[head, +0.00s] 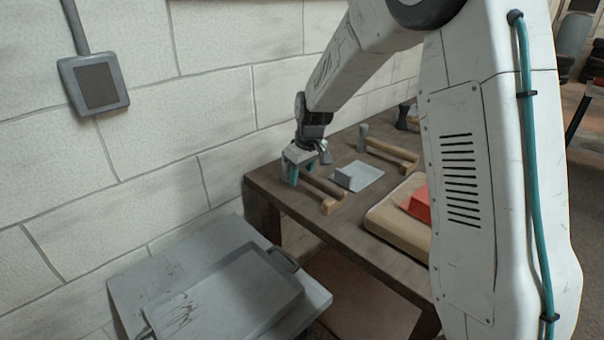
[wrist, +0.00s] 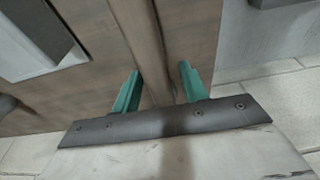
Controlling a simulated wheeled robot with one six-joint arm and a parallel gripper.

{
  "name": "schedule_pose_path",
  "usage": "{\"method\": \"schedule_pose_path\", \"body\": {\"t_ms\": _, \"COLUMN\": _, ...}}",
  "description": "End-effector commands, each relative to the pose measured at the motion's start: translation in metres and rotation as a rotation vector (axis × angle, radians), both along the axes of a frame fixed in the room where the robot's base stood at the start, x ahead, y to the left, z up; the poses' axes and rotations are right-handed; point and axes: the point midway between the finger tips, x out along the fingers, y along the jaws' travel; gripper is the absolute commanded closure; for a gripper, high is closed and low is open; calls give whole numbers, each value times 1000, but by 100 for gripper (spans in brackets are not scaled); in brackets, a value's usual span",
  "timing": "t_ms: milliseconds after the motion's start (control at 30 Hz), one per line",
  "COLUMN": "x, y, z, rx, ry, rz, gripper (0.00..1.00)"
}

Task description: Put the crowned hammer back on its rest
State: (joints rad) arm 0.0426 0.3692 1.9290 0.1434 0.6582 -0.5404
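My gripper (head: 292,172) hangs low over the far left end of the bench, beside the wall. Its two teal fingers are apart. In the wrist view, a long brown wooden bar (wrist: 150,35) runs between the fingers of my gripper (wrist: 160,68), with gaps on both sides. In the head view, long wooden pieces (head: 324,186) with a pale end lie by the fingers; whether they are hammer handle or rest is unclear. A grey-headed hammer (head: 362,137) stands farther right, by a similar pair of wooden bars (head: 394,150). No crown mark is readable.
A grey plate with a block (head: 368,181) lies between the two sets of bars. A grey tray (head: 262,298) stands low, left of the bench (head: 266,190). My arm hides the bench's right part.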

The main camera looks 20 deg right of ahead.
Motion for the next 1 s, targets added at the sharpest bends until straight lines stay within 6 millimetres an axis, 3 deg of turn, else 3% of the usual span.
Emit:
{"method": "schedule_pose_path", "body": {"t_ms": 267, "x": -1, "y": 0, "z": 8, "rx": 0, "ry": -2, "rz": 0, "gripper": 57}}
{"method": "schedule_pose_path", "body": {"t_ms": 700, "x": -17, "y": -7, "z": 92, "rx": -1, "ry": -4, "rz": 0, "gripper": 57}}
{"method": "schedule_pose_path", "body": {"t_ms": 1000, "x": -23, "y": -10, "z": 119, "rx": 0, "ry": 0, "rz": -1, "gripper": 57}}
